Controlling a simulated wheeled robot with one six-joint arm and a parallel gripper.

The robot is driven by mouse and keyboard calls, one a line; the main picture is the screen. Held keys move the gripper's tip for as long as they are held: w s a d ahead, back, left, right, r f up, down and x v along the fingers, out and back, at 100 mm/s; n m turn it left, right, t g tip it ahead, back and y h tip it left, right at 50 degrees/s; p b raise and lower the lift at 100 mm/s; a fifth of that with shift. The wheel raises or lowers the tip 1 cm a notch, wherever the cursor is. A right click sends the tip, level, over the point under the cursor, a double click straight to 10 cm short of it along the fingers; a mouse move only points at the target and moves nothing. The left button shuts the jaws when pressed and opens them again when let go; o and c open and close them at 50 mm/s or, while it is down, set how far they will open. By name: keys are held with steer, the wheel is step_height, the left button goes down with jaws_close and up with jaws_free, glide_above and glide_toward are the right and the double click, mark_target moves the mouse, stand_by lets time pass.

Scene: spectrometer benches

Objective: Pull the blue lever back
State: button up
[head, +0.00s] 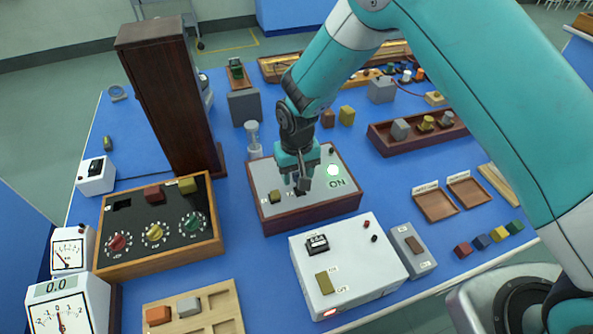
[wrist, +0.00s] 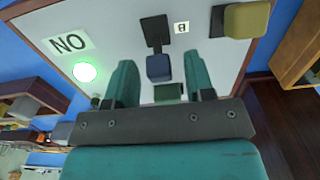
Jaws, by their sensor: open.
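The lever box (head: 283,220) is a grey-topped panel with dark red-brown sides, in the middle of the bench in the head view. In the wrist view the dark blue lever (wrist: 158,67) stands by a black slot plate (wrist: 154,30). My gripper (head: 300,184) is over the panel, pointing down, with its teal fingers apart. In the wrist view the fingers stand on either side of the blue lever, with gaps showing. In the head view my gripper mostly hides the blue lever. A yellow lever (head: 275,196) is beside it on the left.
A lit green lamp (head: 333,170) and an ON label (head: 337,183) are on the panel's right. A dial box (head: 157,247) stands left, a white switch box (head: 352,277) in front, and a tall brown cabinet (head: 165,95) behind left. Bare blue bench lies right of the panel.

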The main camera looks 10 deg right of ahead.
steer(key=shift+c, duration=0.2)
jaws_close()
steer(key=s+t+b, duration=0.1)
steer(key=t+b, duration=0.1)
steer(key=b, duration=0.1)
steer(key=s+t+y+b, duration=0.1)
steer(key=t+b, duration=0.1)
steer(key=b, duration=0.1)
steer(key=shift+s+d, duration=0.1)
steer(key=shift+d, duration=0.05)
steer(key=t+b, duration=0.2)
steer(key=b, duration=0.1)
steer(key=shift+s+d, duration=0.1)
steer(key=shift+s, duration=0.25)
steer(key=shift+s+r+t+b, duration=0.15)
steer(key=shift+t+b, duration=0.25)
steer(key=shift+b, duration=0.2)
